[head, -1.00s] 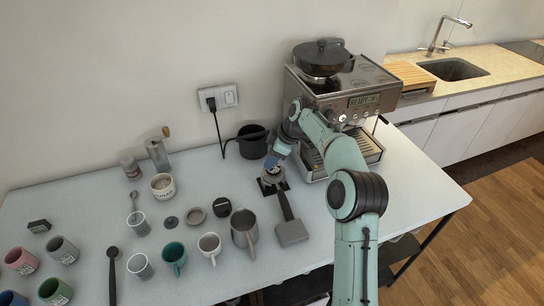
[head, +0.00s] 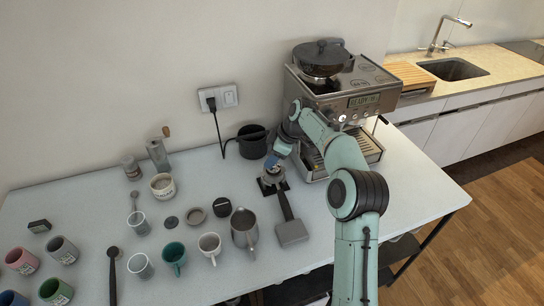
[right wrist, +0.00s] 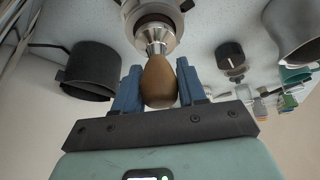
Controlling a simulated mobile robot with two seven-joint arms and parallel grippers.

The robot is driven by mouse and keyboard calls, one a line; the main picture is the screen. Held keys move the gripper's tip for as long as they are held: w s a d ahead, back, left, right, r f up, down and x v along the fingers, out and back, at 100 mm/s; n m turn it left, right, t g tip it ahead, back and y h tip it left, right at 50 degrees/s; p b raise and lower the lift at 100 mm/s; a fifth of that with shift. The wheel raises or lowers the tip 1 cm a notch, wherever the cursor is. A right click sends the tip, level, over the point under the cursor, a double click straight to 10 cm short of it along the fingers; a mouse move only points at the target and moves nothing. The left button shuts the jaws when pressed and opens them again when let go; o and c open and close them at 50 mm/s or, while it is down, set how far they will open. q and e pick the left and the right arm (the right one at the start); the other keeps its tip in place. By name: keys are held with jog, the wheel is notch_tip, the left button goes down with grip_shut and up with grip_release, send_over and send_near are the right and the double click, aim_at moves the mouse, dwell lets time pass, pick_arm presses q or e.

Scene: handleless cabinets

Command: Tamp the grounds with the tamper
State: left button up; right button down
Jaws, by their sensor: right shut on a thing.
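My right gripper (head: 274,163) is low over the portafilter (head: 284,203), beside the espresso machine. In the right wrist view its blue fingers (right wrist: 160,88) are shut on the tamper (right wrist: 159,82), one on each side of the wooden handle. The tamper's metal lower part points at the round portafilter head (right wrist: 150,14), and its base is at or in the basket. I cannot tell how deep it sits, and the grounds are hidden. The portafilter's dark handle runs toward the front, its end at a grey block (head: 291,233). My left gripper is not in view.
The espresso machine (head: 366,122) stands close behind my right arm. A black container (head: 252,141) is left of the gripper and a steel pitcher (head: 244,228) is left of the portafilter handle. Several cups and a grinder (head: 158,155) fill the table's left half. The right end is clear.

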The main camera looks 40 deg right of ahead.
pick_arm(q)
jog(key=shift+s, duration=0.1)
pick_arm(e)
jog(key=shift+f, duration=0.25)
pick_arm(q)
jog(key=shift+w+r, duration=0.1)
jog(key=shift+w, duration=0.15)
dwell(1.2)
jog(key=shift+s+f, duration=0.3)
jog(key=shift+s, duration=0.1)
pick_arm(e)
jog(key=shift+s+f, duration=0.25)
jog(key=shift+f, duration=0.8)
dwell(0.8)
jog(key=shift+r, duration=0.1)
jog(key=shift+w+r+p, duration=0.15)
jog(key=shift+r+p, duration=0.05)
jog(key=shift+r, duration=0.5)
jog(key=shift+w+r+p, duration=0.1)
jog(key=shift+r+p, duration=0.1)
jog(key=shift+r, duration=1.8)
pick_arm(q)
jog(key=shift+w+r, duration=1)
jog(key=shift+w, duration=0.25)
pick_arm(e)
jog(key=shift+r, duration=1.1)
jog(key=shift+a, duration=0.1)
